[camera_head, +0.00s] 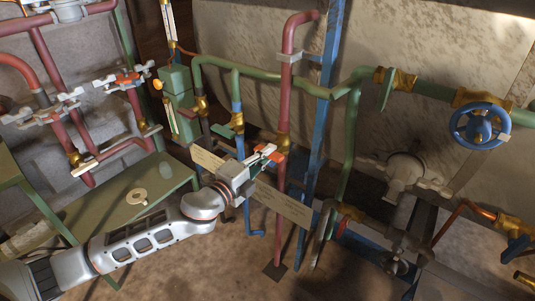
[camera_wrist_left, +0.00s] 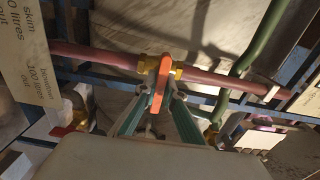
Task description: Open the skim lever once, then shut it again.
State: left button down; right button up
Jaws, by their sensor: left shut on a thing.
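The skim lever is an orange-red handle (camera_wrist_left: 160,86) on a brass valve in a red pipe (camera_wrist_left: 215,78). In the left wrist view it stands between my left fingers and lies across the line of the pipe. My left gripper (camera_wrist_left: 159,104) is shut on it. In the head view the same gripper (camera_head: 264,157) is at the red upright pipe (camera_head: 282,115), just below its brass fitting, and largely hides the lever. My right gripper is not in view.
A green bench (camera_head: 95,215) with a round disc (camera_head: 137,196) lies under my left arm. Green pipes (camera_head: 345,155), a blue post (camera_head: 317,120) and a cream plate (camera_head: 285,205) crowd the gripper.

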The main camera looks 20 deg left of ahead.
pick_arm(q)
jog(key=shift+n, duration=1.1)
jog(key=n, duration=0.2)
jog(key=n+p, duration=0.1)
jog(key=n, duration=0.1)
jog(key=n+p, duration=0.1)
jog(key=n, duration=0.1)
jog(key=shift+r+n, duration=0.35)
jog(key=shift+n, duration=0.05)
jog(key=shift+n+p, duration=0.4)
jog(key=shift+n, duration=0.4)
jog(key=shift+f, duration=0.2)
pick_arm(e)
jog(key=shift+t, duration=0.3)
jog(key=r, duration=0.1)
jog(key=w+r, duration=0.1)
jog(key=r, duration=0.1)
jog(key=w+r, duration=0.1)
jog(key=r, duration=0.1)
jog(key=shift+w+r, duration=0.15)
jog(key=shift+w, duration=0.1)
